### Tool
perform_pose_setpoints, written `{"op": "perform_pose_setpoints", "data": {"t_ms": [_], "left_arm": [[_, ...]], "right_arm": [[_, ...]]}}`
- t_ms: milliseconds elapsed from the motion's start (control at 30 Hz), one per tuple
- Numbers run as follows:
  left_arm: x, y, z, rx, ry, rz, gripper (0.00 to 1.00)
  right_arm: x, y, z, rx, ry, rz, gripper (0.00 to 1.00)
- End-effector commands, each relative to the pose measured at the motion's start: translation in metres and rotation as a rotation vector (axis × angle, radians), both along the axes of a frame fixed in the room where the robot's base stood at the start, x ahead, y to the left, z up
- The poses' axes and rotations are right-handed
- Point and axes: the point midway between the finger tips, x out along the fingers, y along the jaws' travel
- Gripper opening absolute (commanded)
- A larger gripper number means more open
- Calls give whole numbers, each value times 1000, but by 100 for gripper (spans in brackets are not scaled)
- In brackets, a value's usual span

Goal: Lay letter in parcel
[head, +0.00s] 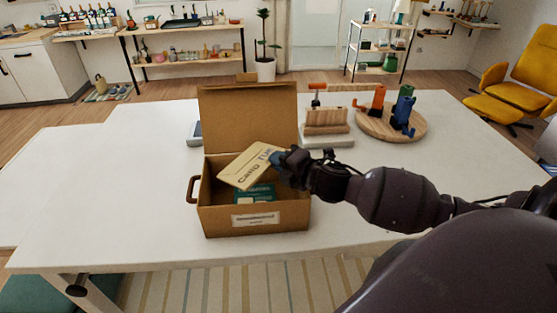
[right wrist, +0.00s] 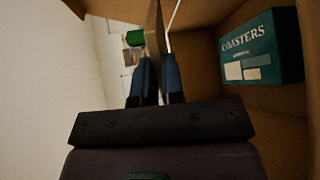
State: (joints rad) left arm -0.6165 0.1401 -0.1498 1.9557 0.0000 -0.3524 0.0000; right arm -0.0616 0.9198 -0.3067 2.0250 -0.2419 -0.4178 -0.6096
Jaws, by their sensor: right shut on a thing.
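An open cardboard parcel (head: 212,215) stands on the white table with its lid (head: 247,112) raised at the back. The letter (head: 247,168), a cream card with printed dark lettering, is tilted over the parcel's opening. My right gripper (head: 280,163) is shut on the letter's right end. In the right wrist view the blue fingers (right wrist: 155,82) pinch the letter (right wrist: 154,35), which shows edge-on. A teal coasters box (head: 254,193) lies inside the parcel, and it also shows in the right wrist view (right wrist: 262,50). My left gripper is not in view.
Behind the parcel to the right are a wooden block stand (head: 327,120) and a round wooden board (head: 372,134) with colored figures. A grey object (head: 194,133) sits left of the lid. The table's left side (head: 110,180) is clear.

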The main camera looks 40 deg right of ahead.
Motion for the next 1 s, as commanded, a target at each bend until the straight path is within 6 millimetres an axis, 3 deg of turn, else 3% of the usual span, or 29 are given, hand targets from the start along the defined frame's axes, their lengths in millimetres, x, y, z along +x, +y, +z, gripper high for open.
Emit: {"op": "perform_pose_setpoints", "data": {"t_ms": [667,700,867,1000], "left_arm": [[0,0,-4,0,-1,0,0],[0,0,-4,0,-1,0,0],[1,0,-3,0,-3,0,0],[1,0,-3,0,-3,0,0]], "right_arm": [[0,0,-12,1,-1,0,0],[0,0,-12,1,0,0,10],[0,0,-12,1,0,0,34],[0,0,-12,0,0,0,34]]}}
